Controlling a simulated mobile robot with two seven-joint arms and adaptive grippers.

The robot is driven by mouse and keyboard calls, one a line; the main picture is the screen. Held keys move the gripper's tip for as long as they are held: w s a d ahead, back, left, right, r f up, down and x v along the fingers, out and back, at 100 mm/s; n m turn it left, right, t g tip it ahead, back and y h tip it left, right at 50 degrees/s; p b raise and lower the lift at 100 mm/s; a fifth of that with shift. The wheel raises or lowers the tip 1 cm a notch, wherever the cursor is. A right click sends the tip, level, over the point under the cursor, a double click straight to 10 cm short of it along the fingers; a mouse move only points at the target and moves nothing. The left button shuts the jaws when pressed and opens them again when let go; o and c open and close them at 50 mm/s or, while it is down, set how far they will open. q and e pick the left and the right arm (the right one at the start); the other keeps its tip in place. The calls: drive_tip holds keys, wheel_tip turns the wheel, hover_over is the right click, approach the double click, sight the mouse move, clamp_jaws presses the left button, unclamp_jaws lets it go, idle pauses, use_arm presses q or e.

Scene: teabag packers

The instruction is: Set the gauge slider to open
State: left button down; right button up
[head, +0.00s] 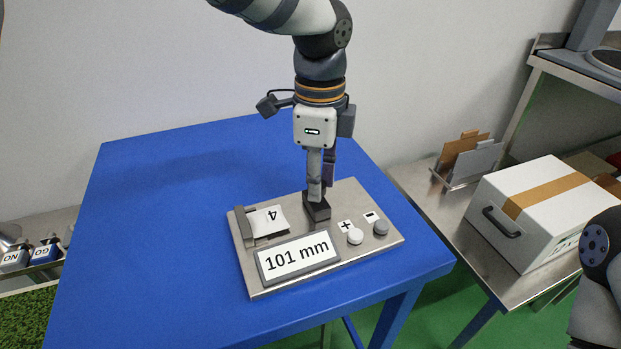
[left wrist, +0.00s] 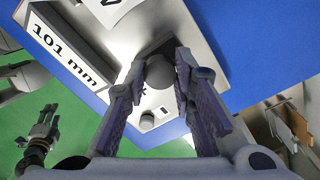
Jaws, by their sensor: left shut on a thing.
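The gauge (head: 263,288) is a metal plate on a blue table, with a display (head: 298,258) reading "101 mm". Its slider (head: 317,211) is a dark block near the plate's back edge, right of a white tag (head: 269,221) marked 4. My left gripper (head: 321,194) points down and is shut on the slider. In the left wrist view my left gripper (left wrist: 160,68) has its fingers on both sides of the slider's round grey knob (left wrist: 160,71). A gripper that looks like my right one (left wrist: 44,122) shows small at lower left there; its opening is unclear.
A white button (head: 355,237) marked plus and a grey button (head: 380,228) marked minus sit right of the slider. A dark upright jaw (head: 244,227) stands at the plate's left. A white box (head: 530,210) is on the metal side table. The blue table (head: 160,220) is clear left of the gauge.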

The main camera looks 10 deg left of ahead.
use_arm(q)
drive_tip(key=c, duration=1.3)
unclamp_jaws()
drive_tip(key=shift+w+d, duration=0.15)
drive_tip(key=shift+d, duration=0.05)
drive_tip(key=shift+c, duration=0.2)
wheel_tip(320, 180, up, 12)
